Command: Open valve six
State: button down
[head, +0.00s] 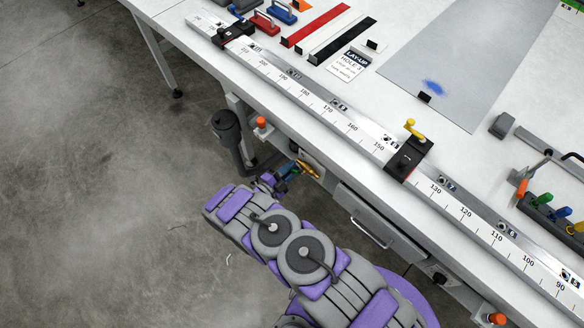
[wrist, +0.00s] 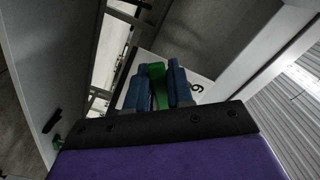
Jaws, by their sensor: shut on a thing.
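My gripper (wrist: 160,88) has blue fingers shut on a green handle (wrist: 158,72), which shows between them in the wrist view. A white plate (wrist: 198,78) behind it bears a dark figure that reads as 6 or 9 from this angle. In the head view my gripper (head: 278,177) is under the front edge of the long table, beside a yellow handle (head: 308,169). The green handle is mostly hidden there by my gripper. The valve body is not clear in either view.
The table's numbered rail (head: 325,122) runs along the front edge, with a black clamp (head: 407,157) on it. Orange knobs (head: 261,122) stick out there. The concrete floor (head: 90,150) at left is clear.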

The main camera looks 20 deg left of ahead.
jog(key=c, duration=1.1)
grip_release()
jog(key=shift+a, duration=0.1)
jog(key=shift+s, duration=0.1)
jog(key=v, duration=1.7)
jog(key=shift+s+f, duration=0.1)
jog(key=shift+s, duration=0.05)
